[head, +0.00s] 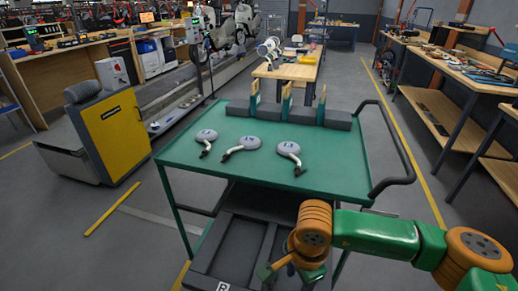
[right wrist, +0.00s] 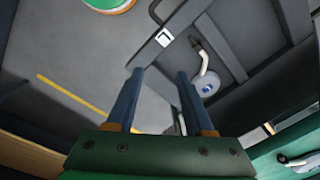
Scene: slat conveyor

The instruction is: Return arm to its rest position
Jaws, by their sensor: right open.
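My right gripper (head: 284,270) is at the bottom of the head view, beside the front edge of the green cart (head: 330,178) and over its lower level. In the right wrist view the right gripper (right wrist: 160,72) is open, with nothing between its two blue fingers. A grey mirror with a white stem (right wrist: 207,84) lies in a dark bin (right wrist: 236,40) beyond the fingers, apart from them. My left gripper is not in view.
Three grey mirrors lie on the cart top: left (head: 206,135), middle (head: 250,142), right (head: 289,148). A dark block with upright green holders (head: 286,100) stands at the back edge. A black handle (head: 393,183) juts from the right. A yellow cabinet (head: 115,130) stands left.

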